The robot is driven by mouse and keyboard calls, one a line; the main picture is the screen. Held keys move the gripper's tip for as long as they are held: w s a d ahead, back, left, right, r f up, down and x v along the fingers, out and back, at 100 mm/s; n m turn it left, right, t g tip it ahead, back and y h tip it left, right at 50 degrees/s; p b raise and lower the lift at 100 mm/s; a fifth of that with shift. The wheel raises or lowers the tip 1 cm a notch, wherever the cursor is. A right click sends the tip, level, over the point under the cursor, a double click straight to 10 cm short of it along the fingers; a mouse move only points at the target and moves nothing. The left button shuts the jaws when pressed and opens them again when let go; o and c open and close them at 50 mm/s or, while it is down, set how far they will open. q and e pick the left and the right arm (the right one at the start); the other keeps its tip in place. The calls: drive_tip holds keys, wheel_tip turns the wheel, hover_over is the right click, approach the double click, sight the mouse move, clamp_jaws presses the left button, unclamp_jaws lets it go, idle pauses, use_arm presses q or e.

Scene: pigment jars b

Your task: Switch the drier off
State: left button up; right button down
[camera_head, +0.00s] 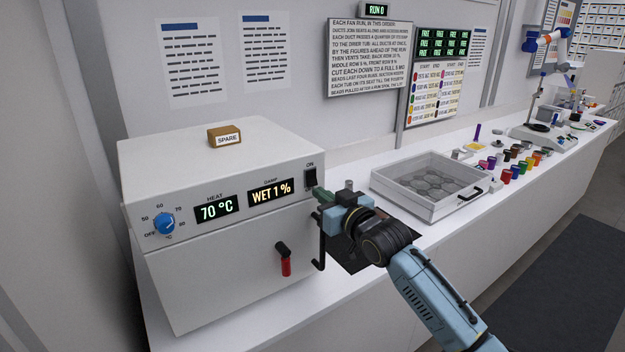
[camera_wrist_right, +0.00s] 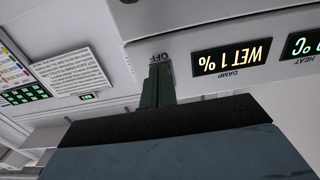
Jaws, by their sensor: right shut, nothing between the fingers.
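The drier (camera_head: 220,270) is a white box at the left of the bench. Its black rocker switch (camera_head: 311,177) is at the upper right of the front, under an ON label. In the right wrist view the fingertips (camera_wrist_right: 158,82) are at the OFF label, and the switch is hidden; contact cannot be told. My left gripper is out of view.
A red-ended lever (camera_head: 285,263) and a black handle (camera_head: 319,245) stick out from the drier front. A SPARE block (camera_head: 224,135) sits on top. A tray of round discs (camera_head: 430,192) and several coloured jars stand to the right on the bench.

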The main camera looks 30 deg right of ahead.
drive_tip(key=shift+w, duration=0.4)
drive_tip(key=s+d, duration=0.1)
drive_tip(key=s, duration=1.5)
drive_tip(key=shift+s+d+p, duration=0.15)
drive_tip(key=shift+s+p, duration=0.2)
idle(0.3)
drive_tip(key=shift+f, duration=0.1)
idle(0.3)
